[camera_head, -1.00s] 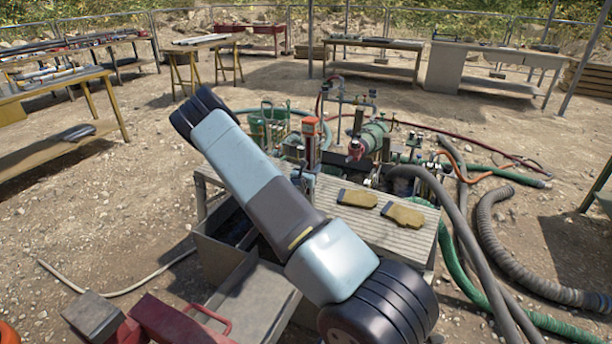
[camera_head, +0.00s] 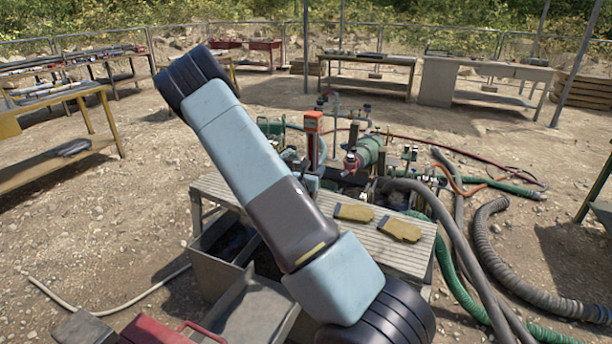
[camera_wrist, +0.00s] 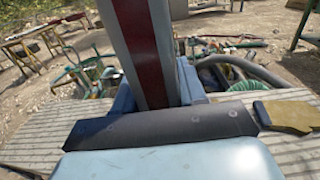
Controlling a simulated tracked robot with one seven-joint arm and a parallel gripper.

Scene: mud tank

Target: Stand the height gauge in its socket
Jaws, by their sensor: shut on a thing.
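The height gauge shows as an upright post with an orange top (camera_head: 313,122) behind my arm in the head view. In the wrist view the gauge (camera_wrist: 143,45) is a grey bar with a dark red stripe, running out of the top of the picture. My gripper (camera_wrist: 158,95) is shut on it, with a blue finger on each side. In the head view my gripper (camera_head: 308,182) is partly hidden behind my arm, above the far side of the slatted bench. The gauge's lower end is hidden. I cannot make out the socket.
Thick grey hoses (camera_head: 490,245) lie to the right. A grey bin (camera_head: 218,262) and a red case (camera_head: 150,331) sit front left.

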